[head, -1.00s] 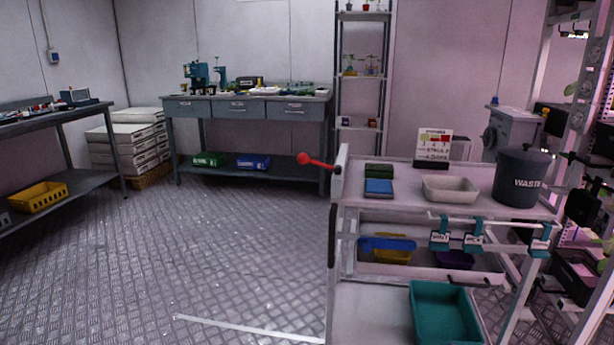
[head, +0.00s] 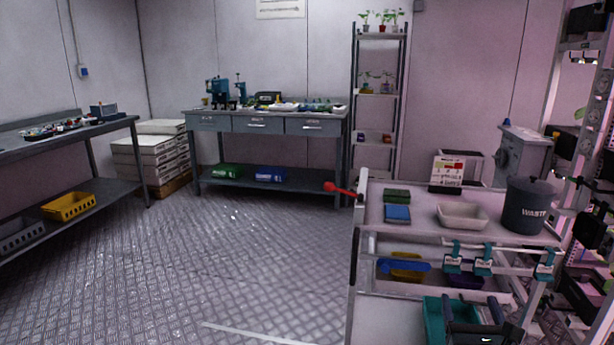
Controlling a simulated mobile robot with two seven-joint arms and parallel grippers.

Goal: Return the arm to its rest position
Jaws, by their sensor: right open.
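My right gripper (head: 472,312) shows at the bottom edge of the head view, right of the middle. Its two dark fingers point up and stand apart, with nothing seen between them. It appears in front of the teal bin (head: 434,322) on the cart's lower level and hides part of it. Most of my right arm is out of the picture. My left gripper is not in view.
A red-ended handle (head: 340,189) sticks out left. Workbenches (head: 265,124) stand behind. The floor (head: 200,260) at left is open.

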